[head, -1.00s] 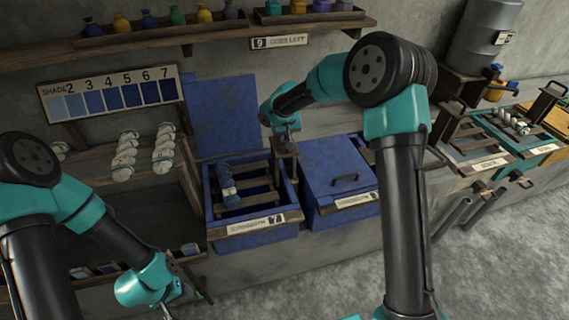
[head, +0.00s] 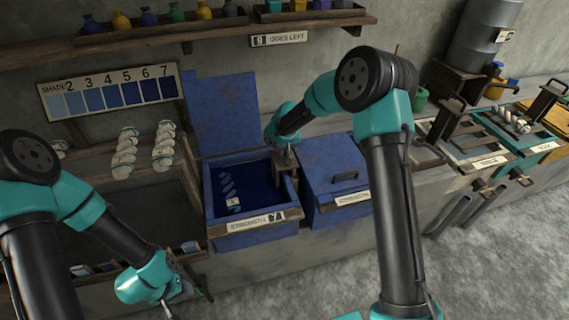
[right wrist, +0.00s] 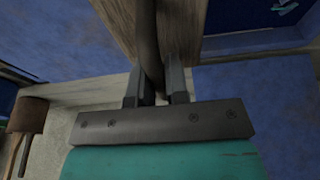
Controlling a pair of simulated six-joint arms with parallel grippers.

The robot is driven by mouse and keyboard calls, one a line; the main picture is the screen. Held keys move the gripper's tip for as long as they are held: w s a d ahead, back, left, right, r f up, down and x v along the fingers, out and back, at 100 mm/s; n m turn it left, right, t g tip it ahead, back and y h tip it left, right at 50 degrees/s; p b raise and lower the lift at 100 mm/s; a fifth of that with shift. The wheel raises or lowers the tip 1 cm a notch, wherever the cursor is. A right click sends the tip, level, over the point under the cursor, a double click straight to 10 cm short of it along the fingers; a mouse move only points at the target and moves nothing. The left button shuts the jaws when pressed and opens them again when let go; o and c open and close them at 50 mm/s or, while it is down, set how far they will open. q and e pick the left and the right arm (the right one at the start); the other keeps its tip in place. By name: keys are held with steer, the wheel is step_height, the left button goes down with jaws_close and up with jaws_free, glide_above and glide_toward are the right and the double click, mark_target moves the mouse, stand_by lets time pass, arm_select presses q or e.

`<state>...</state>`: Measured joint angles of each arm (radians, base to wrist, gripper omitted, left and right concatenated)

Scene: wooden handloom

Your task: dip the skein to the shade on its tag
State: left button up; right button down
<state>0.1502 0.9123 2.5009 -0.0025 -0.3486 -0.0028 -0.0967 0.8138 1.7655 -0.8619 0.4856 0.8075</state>
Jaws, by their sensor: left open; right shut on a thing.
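The open blue vat (head: 252,243) holds dark blue liquid. The skein (head: 228,187) shows as pale blue loops in the liquid, with a small white tag (head: 234,202) whose mark is too small to read. My right gripper (head: 283,158) is at the vat's right side, shut on the wooden handle (head: 284,170) of the vat's rack. The right wrist view shows the brown handle bar (right wrist: 147,40) between the fingers (right wrist: 157,88). The rack's slats are hidden under the liquid. My left gripper (head: 174,296) is open and empty, low at the left. The shade board (head: 108,92) shows blues numbered up to 7.
A second blue vat (head: 335,165) with its lid shut stands just right. Rinse-type basins (head: 490,150) stand far right. A bottle shelf (head: 165,33) runs along the wall above.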

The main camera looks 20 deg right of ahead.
steer(key=shift+s+f+x, duration=0.1)
steer(key=shift+s+x, duration=0.2)
steer(key=shift+x, duration=0.85)
steer(key=shift+s+f+x, duration=0.1)
steer(key=shift+s+x, duration=0.15)
steer(key=shift+x, duration=0.95)
steer(key=shift+s+x, duration=0.3)
steer(key=shift+x, duration=0.85)
steer(key=shift+f, duration=0.1)
steer(key=shift+s+f, duration=0.2)
stand_by(1.1)
steer(key=w+v, duration=0.2)
steer(key=v, duration=0.7)
steer(key=w+r+v, duration=0.1)
steer(key=w+v, duration=0.1)
steer(key=v, duration=0.7)
steer(key=shift+w+r, duration=0.3)
steer(key=shift+w, duration=0.2)
stand_by(0.4)
